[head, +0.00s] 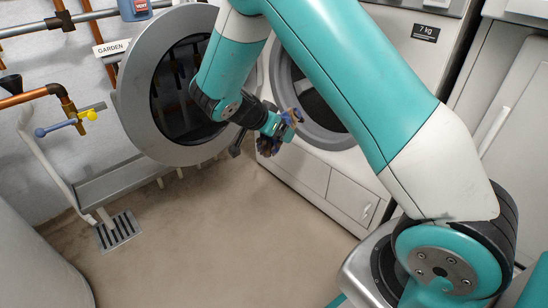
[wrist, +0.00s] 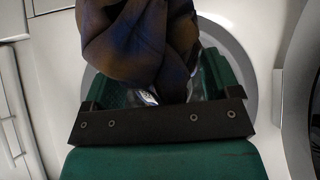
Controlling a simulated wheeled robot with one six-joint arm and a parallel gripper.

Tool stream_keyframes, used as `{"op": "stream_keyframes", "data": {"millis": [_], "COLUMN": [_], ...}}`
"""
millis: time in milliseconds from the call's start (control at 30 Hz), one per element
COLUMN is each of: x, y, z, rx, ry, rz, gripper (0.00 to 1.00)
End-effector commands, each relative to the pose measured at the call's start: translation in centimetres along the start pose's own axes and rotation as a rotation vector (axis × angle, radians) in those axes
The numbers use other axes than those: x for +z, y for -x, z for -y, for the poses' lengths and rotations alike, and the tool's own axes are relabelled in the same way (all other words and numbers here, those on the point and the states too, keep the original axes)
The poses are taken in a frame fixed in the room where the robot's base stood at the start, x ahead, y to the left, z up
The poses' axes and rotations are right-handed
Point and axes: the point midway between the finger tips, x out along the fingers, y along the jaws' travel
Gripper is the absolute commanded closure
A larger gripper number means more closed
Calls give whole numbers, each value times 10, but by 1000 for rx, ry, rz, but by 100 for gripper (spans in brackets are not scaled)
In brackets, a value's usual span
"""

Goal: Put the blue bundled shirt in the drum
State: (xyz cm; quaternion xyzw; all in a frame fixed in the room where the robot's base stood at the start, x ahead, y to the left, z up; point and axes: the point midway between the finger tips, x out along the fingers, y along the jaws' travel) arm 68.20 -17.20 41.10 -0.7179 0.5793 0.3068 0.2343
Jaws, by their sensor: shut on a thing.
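The blue bundled shirt shows in the wrist view (wrist: 138,42) as a dark blue and brownish lump of folded cloth. It is small and partly hidden in the head view (head: 267,147). My gripper (head: 286,124) is shut on it and holds it in front of the washing machine, clear of the floor. In the wrist view the green fingers of my gripper (wrist: 165,92) stand on both sides of the cloth. The drum (head: 316,104) is the dark round opening in the machine's front, partly hidden by my arm. Its pale ring (wrist: 245,45) shows behind the shirt.
The round machine door (head: 136,100) stands open at the left of the opening. A lower panel (head: 350,195) is below the drum. The floor (head: 210,240) in front is clear.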

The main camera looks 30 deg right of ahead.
Motion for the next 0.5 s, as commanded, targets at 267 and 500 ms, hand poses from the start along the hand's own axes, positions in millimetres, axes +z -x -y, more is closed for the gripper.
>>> {"op": "stream_keyframes", "data": {"millis": [267, 500], "x": [10, -7], "y": [-13, -28], "z": [2, -1], "rx": [37, 38], "ry": [-37, -38], "rz": [-16, -16], "gripper": [50, 50]}}
